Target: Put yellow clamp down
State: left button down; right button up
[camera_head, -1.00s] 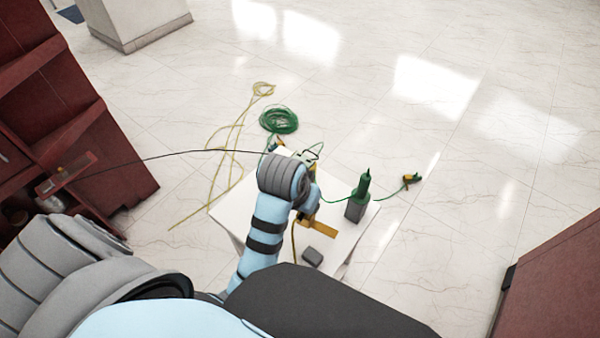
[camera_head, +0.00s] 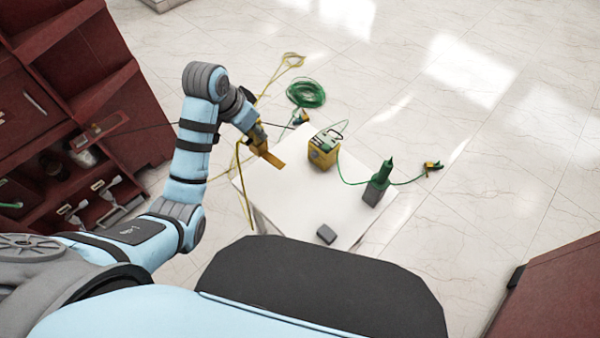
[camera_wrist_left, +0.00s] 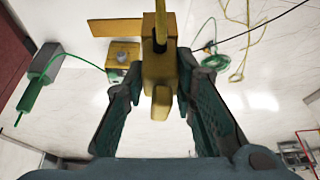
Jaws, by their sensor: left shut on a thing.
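The yellow clamp (camera_head: 272,158) is held in my left gripper (camera_head: 258,139), over the left edge of the white table (camera_head: 290,205). In the left wrist view the clamp (camera_wrist_left: 159,72) sits between the two fingers of my left gripper (camera_wrist_left: 160,100), which are shut on it. A yellow cable hangs down from the clamp. I cannot tell whether the clamp touches the table top. My right gripper is not in view.
A yellow box (camera_head: 323,154), a grey device with a green top (camera_head: 376,186) and a small grey block (camera_head: 326,234) stand on the table. Green cable coil (camera_head: 305,93) lies on the floor behind. A red cabinet (camera_head: 75,90) stands at left. The table's middle is clear.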

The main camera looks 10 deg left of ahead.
pick_arm(q)
jog(key=w+a+r+m, duration=0.1)
jog(key=w+a+r, duration=0.2)
jog(key=a, duration=0.1)
jog(key=shift+h, duration=0.3)
jog(key=f+b, duration=0.1)
jog(key=f, duration=0.5)
jog(key=f+b, duration=0.1)
jog(key=f, duration=0.5)
jog(key=f+b, duration=0.2)
jog(key=f, duration=0.5)
jog(key=shift+s+d+f, duration=0.1)
jog(key=shift+s+d, duration=0.15)
jog(key=shift+s, duration=0.1)
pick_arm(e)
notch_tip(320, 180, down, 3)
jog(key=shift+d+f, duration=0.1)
pick_arm(q)
jog(key=c, duration=1.5)
grip_release()
jog(key=shift+o, duration=0.9)
